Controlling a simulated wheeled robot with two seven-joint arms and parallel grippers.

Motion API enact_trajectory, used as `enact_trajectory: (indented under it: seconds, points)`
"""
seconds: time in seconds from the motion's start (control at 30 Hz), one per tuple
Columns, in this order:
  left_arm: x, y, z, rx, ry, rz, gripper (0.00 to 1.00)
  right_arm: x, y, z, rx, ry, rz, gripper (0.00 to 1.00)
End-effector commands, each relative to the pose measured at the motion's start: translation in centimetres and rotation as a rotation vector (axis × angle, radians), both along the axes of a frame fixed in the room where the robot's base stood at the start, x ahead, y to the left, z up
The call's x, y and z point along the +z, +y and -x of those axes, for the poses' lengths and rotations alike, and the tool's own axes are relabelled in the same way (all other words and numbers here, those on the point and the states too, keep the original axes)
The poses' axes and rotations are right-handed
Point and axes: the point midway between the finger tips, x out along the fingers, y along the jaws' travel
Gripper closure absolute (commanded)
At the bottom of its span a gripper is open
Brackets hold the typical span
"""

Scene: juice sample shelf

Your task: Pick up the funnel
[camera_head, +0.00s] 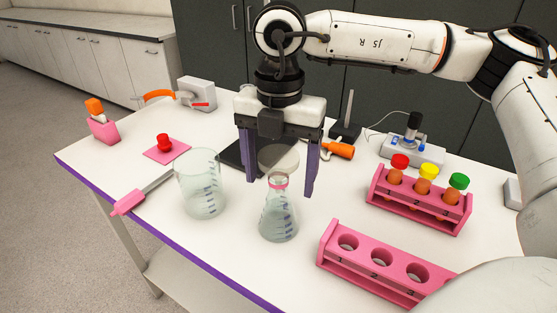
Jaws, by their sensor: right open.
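The clear funnel (279,158) sits upright in the mouth of the conical flask (279,217), which has a pink ring at its neck. My right gripper (280,185) points down over the flask. Its two purple fingers are spread wide, one on each side of the funnel in the picture. It is open, and I see clear gaps between the fingers and the funnel. I cannot tell exactly how the fingers and funnel line up in depth. My left gripper is not in view.
A glass beaker (201,184) stands close left of the flask. A pink rack (416,204) with capped tubes and an empty pink rack (372,268) are at right. A dark plate (236,155) lies behind. A pink-handled tool (128,202) lies near the left front edge.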

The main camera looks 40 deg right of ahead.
Motion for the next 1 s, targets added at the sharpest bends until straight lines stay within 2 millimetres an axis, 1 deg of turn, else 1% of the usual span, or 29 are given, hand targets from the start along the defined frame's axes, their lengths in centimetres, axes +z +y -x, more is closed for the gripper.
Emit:
enact_trajectory:
  seconds: [0.2,0.47,0.67,0.77,0.87,1.0]
  points:
    - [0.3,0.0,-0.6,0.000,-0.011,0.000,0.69,-0.1,0.0,0.0,0.000,0.000,0.000,0.25]
    - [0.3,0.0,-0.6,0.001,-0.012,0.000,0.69,-0.1,0.0,0.0,0.000,0.000,0.000,0.68]
    - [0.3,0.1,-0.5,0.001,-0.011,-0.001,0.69,0.0,0.0,0.0,0.000,-0.001,-0.001,0.69]
    - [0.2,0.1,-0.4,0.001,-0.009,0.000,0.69,0.4,0.0,-0.1,0.000,-0.002,0.000,0.69]
    - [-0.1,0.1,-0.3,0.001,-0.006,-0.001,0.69,1.6,0.1,-0.1,0.000,-0.004,-0.001,0.69]
    - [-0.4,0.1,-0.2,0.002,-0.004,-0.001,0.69,4.5,0.1,-0.2,0.000,-0.006,-0.003,0.69]
